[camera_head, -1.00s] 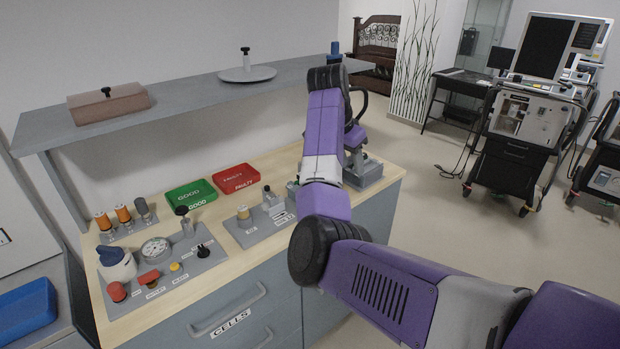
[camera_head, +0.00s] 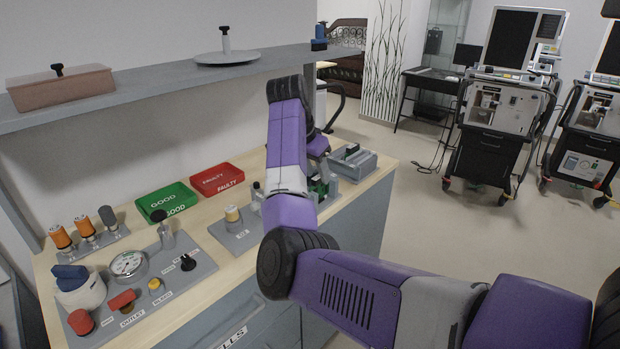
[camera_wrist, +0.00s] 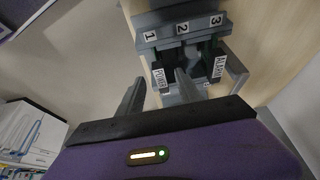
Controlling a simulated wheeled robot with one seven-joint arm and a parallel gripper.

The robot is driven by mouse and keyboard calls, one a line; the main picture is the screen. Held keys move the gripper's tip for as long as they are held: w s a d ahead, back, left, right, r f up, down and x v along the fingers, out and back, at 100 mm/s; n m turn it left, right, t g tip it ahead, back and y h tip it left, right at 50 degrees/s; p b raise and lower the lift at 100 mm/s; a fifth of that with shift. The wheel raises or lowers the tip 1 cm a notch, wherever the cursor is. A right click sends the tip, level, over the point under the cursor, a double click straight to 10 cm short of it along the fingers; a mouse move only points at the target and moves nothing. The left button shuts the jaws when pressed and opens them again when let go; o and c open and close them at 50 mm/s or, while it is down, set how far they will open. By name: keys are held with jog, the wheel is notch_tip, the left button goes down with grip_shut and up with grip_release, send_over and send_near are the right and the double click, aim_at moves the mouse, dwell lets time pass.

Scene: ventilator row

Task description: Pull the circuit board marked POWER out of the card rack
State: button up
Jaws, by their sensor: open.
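The card rack (camera_wrist: 150,36) is grey, with slots numbered 1, 2 and 3, at the top of the wrist view. The circuit board marked POWER (camera_wrist: 160,78) stands at slot 1, its label facing me. A board marked ALARM (camera_wrist: 219,66) stands at slot 3. My gripper (camera_wrist: 159,78) is open, with one finger on each side of the POWER label in the picture. I cannot tell whether either finger touches the board. In the head view, grey fixtures with green boards (camera_head: 318,187) show beside my arm, which hides part of them and my fingertips.
A green GOOD tray (camera_head: 166,200) and a red FAULTY tray (camera_head: 217,179) sit on the bench left of my arm. A panel with a gauge (camera_head: 128,264) and knobs is nearer. A shelf (camera_head: 180,83) overhangs the bench's back. Open floor (camera_head: 420,230) lies right of the bench.

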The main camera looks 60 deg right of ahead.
aim_at(325, 195)
jog(key=shift+x, duration=4)
jog(key=shift+w, duration=0.1)
grip_shut()
jog(key=c, duration=0.7)
grip_release()
grip_shut()
jog(key=shift+r+p, duration=0.3)
jog(key=shift+p, duration=0.05)
jog(key=shift+r+p, duration=3.55)
jog(key=shift+r, duration=0.5)
